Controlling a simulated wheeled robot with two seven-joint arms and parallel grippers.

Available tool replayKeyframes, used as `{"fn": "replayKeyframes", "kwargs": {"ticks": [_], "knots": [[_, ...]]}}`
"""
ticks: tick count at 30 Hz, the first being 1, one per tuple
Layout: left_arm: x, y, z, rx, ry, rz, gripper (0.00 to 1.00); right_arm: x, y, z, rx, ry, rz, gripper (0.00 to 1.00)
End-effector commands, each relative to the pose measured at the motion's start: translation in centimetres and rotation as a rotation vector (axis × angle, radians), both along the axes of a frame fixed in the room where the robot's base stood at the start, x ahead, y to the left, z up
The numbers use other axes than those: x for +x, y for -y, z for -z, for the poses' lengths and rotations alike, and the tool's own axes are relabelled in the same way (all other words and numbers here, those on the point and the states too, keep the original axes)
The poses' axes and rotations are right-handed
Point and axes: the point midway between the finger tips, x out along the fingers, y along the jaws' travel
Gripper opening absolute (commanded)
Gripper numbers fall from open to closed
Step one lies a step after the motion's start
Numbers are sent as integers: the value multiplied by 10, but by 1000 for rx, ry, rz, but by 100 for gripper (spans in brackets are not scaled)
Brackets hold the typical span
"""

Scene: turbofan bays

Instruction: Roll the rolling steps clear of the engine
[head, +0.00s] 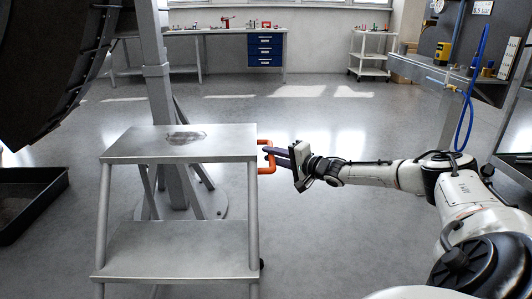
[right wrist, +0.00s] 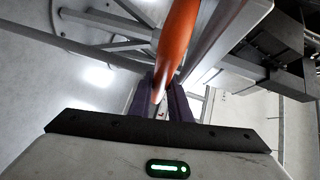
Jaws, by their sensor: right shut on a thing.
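The rolling steps (head: 180,232) are grey metal with two treads and stand upright in the left half of the head view. A dark smudge marks the top tread. An orange handle (head: 266,170) sticks out from their right side near the top. My right gripper (head: 270,153) reaches in from the right and is shut on the orange handle. In the right wrist view the orange handle (right wrist: 178,45) runs down between the dark fingers (right wrist: 165,102). The engine (head: 50,65) is a large dark curved body at the upper left, behind the steps. My left gripper is not in view.
A grey stand post (head: 158,85) with a round floor base rises right behind the steps. A black tray (head: 35,200) lies at left. A workbench (head: 205,32) with blue drawers and a white cart (head: 371,55) stand at the back. The middle floor is clear.

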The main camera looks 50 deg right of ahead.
Motion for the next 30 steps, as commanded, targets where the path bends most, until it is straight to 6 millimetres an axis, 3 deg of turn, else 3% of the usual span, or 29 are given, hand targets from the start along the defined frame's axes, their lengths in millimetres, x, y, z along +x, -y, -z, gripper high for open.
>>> {"fn": "replayKeyframes", "kwargs": {"ticks": [15,16,19,30], "knots": [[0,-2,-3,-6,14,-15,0,-6,7,2,-4,-6,3,0],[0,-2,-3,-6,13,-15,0,-6,7,2,-4,-6,3,19],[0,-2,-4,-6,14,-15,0,-5,7,2,-3,-5,2,36],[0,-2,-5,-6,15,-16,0,-7,5,0,-2,-3,-1,36]]}}
